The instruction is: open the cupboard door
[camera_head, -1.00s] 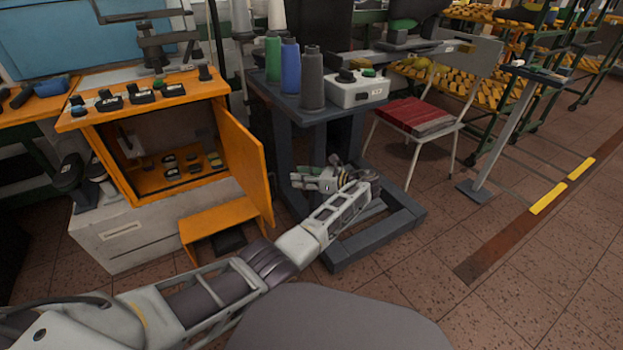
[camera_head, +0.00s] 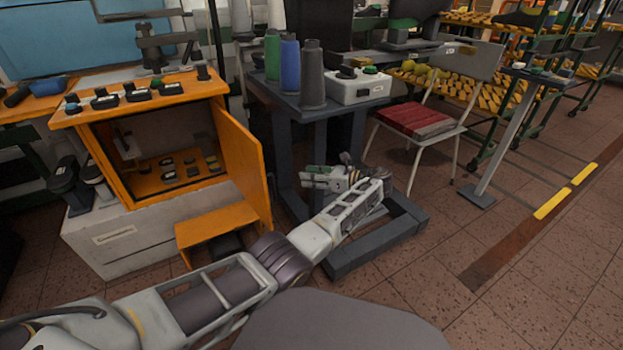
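The orange cupboard (camera_head: 118,187) stands at the left on a pale grey base. Its orange door (camera_head: 243,170) is swung wide open on its right side, and several small dark items show on the shelf inside. My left gripper (camera_head: 308,177) is to the right of the door, apart from it, in front of the dark blue table's legs. Its fingers are small here and I cannot tell whether they are open or shut; nothing held shows. My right gripper is not in view.
A dark blue table (camera_head: 295,104) with green, blue and grey thread cones and a white box (camera_head: 358,88) stands behind my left gripper. A chair with a red seat (camera_head: 418,118) is to its right. An orange step (camera_head: 215,222) sits below the cupboard.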

